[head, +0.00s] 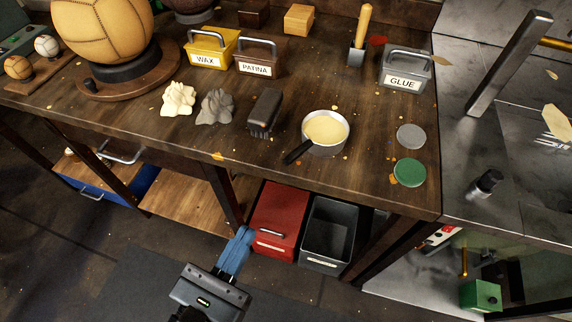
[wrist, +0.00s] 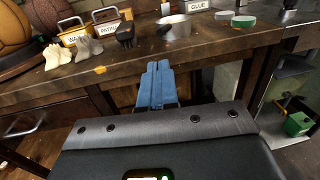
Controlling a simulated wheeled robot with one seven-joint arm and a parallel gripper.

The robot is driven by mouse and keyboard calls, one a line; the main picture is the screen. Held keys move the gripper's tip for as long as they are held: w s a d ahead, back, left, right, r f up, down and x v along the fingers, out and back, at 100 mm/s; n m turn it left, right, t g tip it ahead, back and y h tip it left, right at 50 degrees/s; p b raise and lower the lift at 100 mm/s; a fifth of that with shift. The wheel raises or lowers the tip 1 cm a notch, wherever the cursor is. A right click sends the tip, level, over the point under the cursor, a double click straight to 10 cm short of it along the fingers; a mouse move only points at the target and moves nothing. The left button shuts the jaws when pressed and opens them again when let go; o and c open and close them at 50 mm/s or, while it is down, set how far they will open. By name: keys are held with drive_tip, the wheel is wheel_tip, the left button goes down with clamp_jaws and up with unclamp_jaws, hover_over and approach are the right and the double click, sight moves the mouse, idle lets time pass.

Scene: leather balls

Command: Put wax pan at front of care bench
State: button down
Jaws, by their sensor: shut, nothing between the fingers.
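The wax pan (head: 325,132) is a small light metal pan of pale yellow wax with a dark handle. It stands upright on the wooden care bench (head: 350,182), near the front edge toward the right end, its handle pointing to the front left. In the wrist view the closed fingers (wrist: 157,72) point toward the bench edge, apart from the pan.
Near the pan are a dark brush (head: 264,112), grey and cream cloths (head: 217,105), a grey disc (head: 411,136) and a green disc (head: 408,172). WAX, PATINA and GLUE boxes (head: 405,70) stand behind. Red and grey bins (head: 327,232) sit below. A metal table (head: 500,200) adjoins right.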

sight(284, 165)
drive_tip(key=p+x, duration=0.1)
drive_tip(key=x, duration=1.1)
drive_tip(key=shift+w, duration=0.2)
drive_tip(key=shift+d, duration=0.1)
drive_tip(key=p+x, duration=0.2)
drive_tip(key=x, duration=0.1)
drive_tip(key=shift+w+d+r, duration=0.1)
drive_tip(key=shift+w, duration=0.05)
